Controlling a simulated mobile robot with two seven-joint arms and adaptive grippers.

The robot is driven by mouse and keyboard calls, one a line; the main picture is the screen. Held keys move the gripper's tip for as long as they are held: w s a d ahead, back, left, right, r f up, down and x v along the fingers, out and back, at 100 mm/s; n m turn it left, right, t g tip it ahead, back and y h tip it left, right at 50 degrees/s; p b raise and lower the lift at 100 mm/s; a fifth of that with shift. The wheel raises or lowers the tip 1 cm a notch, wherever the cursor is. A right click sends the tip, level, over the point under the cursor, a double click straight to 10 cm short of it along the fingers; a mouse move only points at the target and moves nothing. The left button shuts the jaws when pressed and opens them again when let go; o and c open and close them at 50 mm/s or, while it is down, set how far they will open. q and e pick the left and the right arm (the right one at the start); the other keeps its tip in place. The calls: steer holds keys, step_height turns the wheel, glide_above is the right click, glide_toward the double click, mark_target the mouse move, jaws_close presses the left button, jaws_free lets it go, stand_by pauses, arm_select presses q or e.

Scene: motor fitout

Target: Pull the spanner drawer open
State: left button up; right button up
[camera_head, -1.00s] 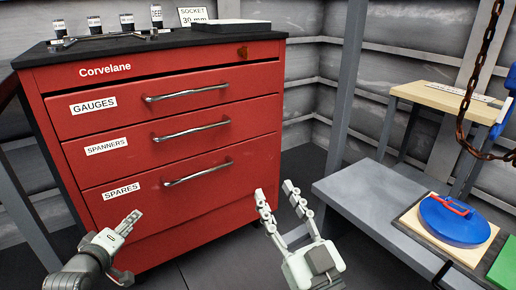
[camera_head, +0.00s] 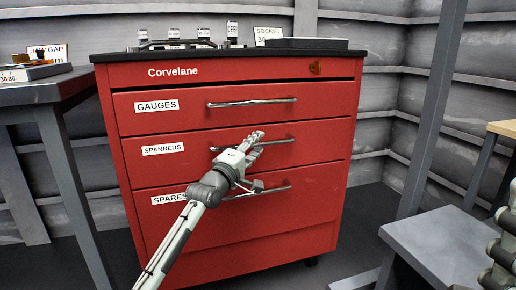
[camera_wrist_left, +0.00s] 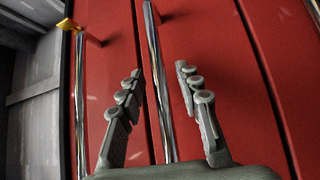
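The red tool cabinet has a drawer labelled SPANNERS (camera_head: 190,166), the middle of three, shut flush with the front. Its metal bar handle (camera_head: 283,141) is partly hidden behind my left gripper (camera_head: 256,140). In the left wrist view, my left gripper (camera_wrist_left: 158,85) is open, with one finger on each side of that handle (camera_wrist_left: 157,80). A gap shows between the handle and both fingers, so it is not gripped. Part of my right gripper (camera_head: 503,255) shows at the right edge; its opening is cut off.
The GAUGES drawer handle (camera_head: 250,103) is above and the SPARES drawer handle (camera_head: 260,192) is below. A workbench (camera_head: 40,92) stands at the left. A grey low platform (camera_head: 440,245) is at the right. The floor before the cabinet looks clear.

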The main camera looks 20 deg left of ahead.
arm_select(q)
steer(key=shift+w+d, duration=0.1)
steer(key=shift+w, duration=0.2)
jaws_close()
